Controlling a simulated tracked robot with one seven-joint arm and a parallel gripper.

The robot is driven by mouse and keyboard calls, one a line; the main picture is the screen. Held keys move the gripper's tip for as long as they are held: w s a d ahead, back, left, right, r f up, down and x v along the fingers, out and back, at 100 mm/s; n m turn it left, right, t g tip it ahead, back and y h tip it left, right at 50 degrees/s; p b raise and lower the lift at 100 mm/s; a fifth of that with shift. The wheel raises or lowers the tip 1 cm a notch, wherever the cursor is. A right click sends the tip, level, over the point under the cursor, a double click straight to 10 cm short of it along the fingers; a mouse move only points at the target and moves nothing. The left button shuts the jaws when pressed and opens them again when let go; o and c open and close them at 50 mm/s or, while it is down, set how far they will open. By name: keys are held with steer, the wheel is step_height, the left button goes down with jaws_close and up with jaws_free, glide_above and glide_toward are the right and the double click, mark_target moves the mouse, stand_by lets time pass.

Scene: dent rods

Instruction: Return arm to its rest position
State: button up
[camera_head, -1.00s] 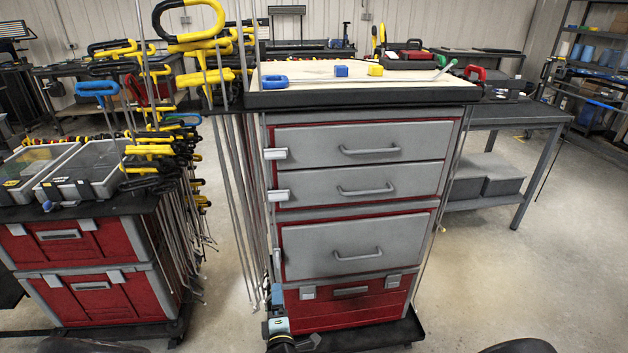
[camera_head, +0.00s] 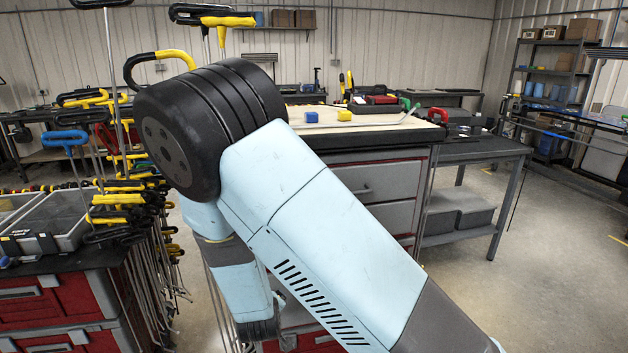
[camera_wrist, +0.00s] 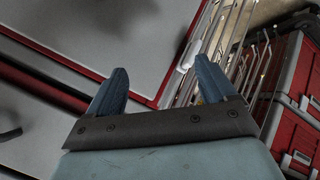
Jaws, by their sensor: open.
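My arm spans the middle of the head view, with its light blue link and black joint in front of the tool cabinet (camera_head: 385,187). My gripper shows in the wrist view (camera_wrist: 158,88), its two blue fingers spread apart with nothing between them. Grey drawer fronts with red edging (camera_wrist: 60,65) lie beyond the fingers, and I cannot tell the exact gap. In the head view the fingertips are hidden or too small to make out, low in front of the cabinet.
Dent rods with yellow handles (camera_head: 120,198) hang at the left, close to my arm. A red tool box cart (camera_head: 50,310) stands at the lower left. The cabinet top holds a blue block (camera_head: 311,117) and a yellow block (camera_head: 344,115). Open floor (camera_head: 480,290) lies at the right.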

steer(key=d+r+m+g+y, duration=0.1)
steer(key=d+r+m, duration=0.1)
steer(key=d+r, duration=0.5)
steer(key=d+r+m+g+y, duration=0.15)
steer(key=d+r, duration=0.25)
steer(key=r, duration=0.7)
steer(key=d+r+m+g, duration=0.1)
steer(key=d+r+m, duration=0.1)
steer(key=d+r, duration=0.5)
steer(key=s+d+r+m+h, duration=0.1)
steer(key=s+d+r+m, duration=0.1)
steer(key=s+d+r, duration=0.5)
steer(key=s+d+r+m+h, duration=0.2)
steer(key=s+d+r, duration=0.5)
steer(key=s+d, duration=0.3)
steer(key=s, duration=0.3)
steer(key=shift+d+r, duration=0.25)
steer(key=shift+r, duration=0.05)
steer(key=shift+s+m+g, duration=0.1)
steer(key=shift+m+g, duration=0.15)
